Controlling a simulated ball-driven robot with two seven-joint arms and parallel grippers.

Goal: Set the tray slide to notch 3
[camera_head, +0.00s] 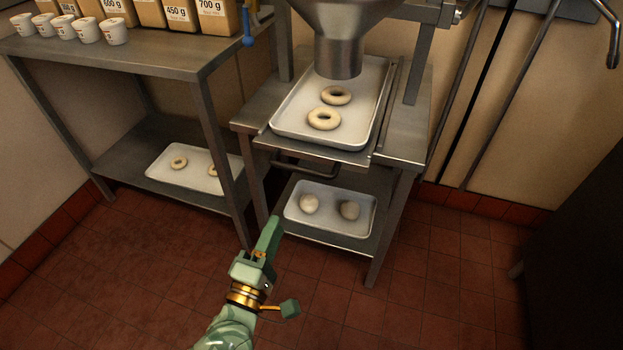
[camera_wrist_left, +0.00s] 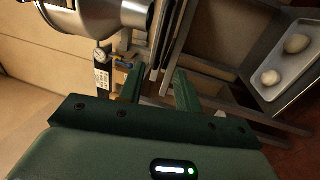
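The tray slide (camera_head: 262,139) is the metal platform under the hopper, with a dark bar handle (camera_head: 305,169) below its front edge. A light tray (camera_head: 288,128) with two dough rings sits on it, under the metal spout (camera_head: 338,58). The notches and the slide's setting cannot be made out. My left gripper (camera_head: 270,228) is in front of and below the slide, apart from the handle. In the left wrist view its two green fingers (camera_wrist_left: 159,88) stand apart with nothing held between them. My right gripper is not in view.
A lower shelf holds a tray (camera_head: 330,226) with two dough balls. A side table (camera_head: 180,62) at left carries white cups and labelled boxes, with another ring tray (camera_head: 195,181) beneath. A blue-handled lever (camera_head: 248,40) hangs by the hopper. The tiled floor in front is clear.

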